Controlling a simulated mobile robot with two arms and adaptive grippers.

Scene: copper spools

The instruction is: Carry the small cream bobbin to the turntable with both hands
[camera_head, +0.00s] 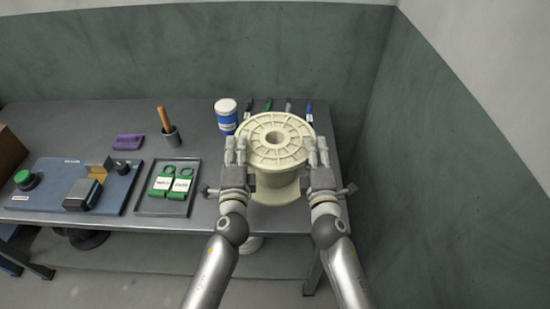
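The cream bobbin (277,141) is at the right end of the grey table, upright, with its ribbed round top flange and centre hole facing up. My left gripper (235,151) is at the left edge of the flange and my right gripper (317,151) at the right edge. The fingers of each overlap the rim in the picture. I cannot tell whether they pinch it. Whether the bobbin rests on the table or is raised is also unclear. I cannot make out a turntable in this view.
Several pens lie behind the bobbin. A wall (440,180) is close on the right.

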